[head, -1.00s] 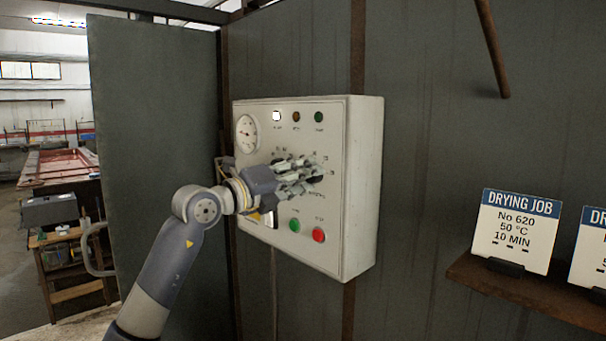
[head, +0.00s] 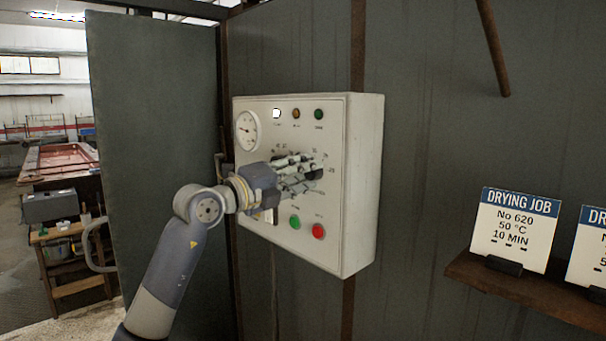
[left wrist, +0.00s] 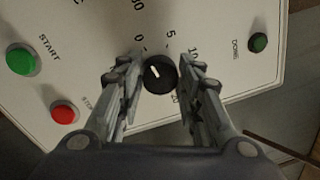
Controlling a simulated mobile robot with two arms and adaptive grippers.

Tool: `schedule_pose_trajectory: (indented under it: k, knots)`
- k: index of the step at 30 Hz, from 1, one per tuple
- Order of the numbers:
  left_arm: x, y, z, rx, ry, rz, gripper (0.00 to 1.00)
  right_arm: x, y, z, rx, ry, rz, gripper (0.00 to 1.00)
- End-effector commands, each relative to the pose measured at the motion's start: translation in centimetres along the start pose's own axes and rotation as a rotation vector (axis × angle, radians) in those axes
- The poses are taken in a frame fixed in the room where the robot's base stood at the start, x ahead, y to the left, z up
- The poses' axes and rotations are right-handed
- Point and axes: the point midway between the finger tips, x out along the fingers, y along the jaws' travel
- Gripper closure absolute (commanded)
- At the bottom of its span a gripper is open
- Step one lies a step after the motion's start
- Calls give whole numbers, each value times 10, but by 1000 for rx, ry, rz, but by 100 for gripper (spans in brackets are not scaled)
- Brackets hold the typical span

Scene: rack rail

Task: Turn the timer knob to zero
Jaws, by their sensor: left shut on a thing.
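The timer knob (left wrist: 160,75) is black with a white pointer mark and sits on the white panel (left wrist: 95,115). In the left wrist view the mark points up and to the left, toward the side where the 0 is printed; the numbers 5 and 10 follow to the right. My left gripper (left wrist: 159,68) is shut on the knob, one finger on each side. My right gripper is not in view.
The box also bears a round gauge (head: 247,130), a green start button (head: 295,222), a red stop button (head: 318,231) and small lamps along the top. A shelf (head: 530,295) with drying job cards (head: 515,230) is at the right.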

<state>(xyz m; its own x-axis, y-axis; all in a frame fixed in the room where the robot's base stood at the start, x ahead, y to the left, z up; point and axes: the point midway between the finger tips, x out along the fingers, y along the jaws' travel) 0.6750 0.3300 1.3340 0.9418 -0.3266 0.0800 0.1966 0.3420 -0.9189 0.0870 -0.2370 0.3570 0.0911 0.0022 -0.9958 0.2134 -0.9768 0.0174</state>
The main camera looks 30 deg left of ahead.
Motion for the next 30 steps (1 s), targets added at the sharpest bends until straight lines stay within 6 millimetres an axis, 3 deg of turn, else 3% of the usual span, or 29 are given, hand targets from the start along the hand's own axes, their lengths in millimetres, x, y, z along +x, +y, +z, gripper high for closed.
schedule_pose_trajectory:
  k: [1, 2, 4, 17, 30]
  knots:
    - [0, 0, 0, -2, 0, -1, 91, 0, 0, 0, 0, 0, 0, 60]
    - [0, 0, 0, -2, 0, -1, 60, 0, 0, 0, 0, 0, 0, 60]
    - [0, 0, 0, -2, 0, -1, 46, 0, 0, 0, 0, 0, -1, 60]
    - [-7, 1, 1, 1, -2, 1, 46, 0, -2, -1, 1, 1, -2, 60]
    - [-90, 1, 0, 1, 0, 3, 46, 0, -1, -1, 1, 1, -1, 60]
